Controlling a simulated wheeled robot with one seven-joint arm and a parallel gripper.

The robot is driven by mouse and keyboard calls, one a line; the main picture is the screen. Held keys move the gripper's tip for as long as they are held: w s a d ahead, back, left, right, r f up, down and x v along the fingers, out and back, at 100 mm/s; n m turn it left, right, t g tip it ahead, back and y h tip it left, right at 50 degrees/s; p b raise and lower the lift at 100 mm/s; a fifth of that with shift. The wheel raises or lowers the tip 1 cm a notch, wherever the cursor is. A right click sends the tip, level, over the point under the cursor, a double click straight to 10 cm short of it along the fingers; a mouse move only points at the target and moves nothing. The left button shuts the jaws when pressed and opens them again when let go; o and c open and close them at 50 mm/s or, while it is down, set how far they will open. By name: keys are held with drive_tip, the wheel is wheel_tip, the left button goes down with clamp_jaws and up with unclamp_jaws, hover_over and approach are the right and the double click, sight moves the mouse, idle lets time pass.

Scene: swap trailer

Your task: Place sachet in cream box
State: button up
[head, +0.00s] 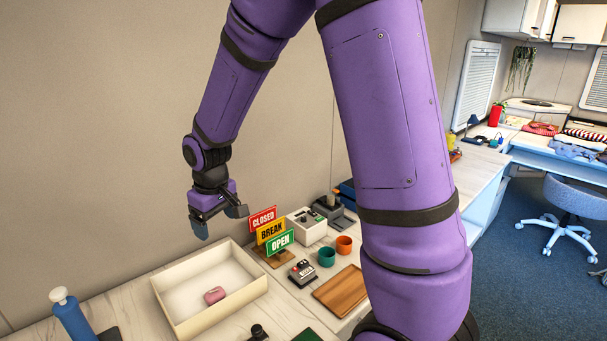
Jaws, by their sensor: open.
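A cream box (163,299) with low walls and an open top stands on the light counter at the lower middle of the head view. A small pink item (215,295), which looks like the sachet, lies inside the box on its floor, right of the middle. My gripper (219,222) is open and empty above the back of the box, apart from the box and the pink item. Its fingers point downward. Nothing hides the pink item.
A stand with CLOSED, BREAK and OPEN signs (271,234) is close to the right of my gripper. A teal cup (327,257), an orange cup (344,245) and a wooden board (341,291) are further right. A blue bottle (72,316) stands left of the box.

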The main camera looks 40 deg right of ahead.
drive_tip(key=s+d+r+m+t, duration=0.2)
drive_tip(key=s+d+r, duration=0.1)
drive_tip(key=s+r, duration=0.95)
drive_tip(key=s+r+t, duration=0.1)
drive_tip(key=s+r, duration=0.2)
drive_tip(key=s, duration=0.3)
drive_tip(key=s+d+r+m, duration=0.1)
drive_tip(key=s+r, duration=0.2)
drive_tip(key=s, duration=0.3)
drive_tip(key=shift+s+d+r+t, duration=0.15)
drive_tip(key=shift+s+r+t, duration=0.15)
drive_tip(key=shift+s+t, duration=0.1)
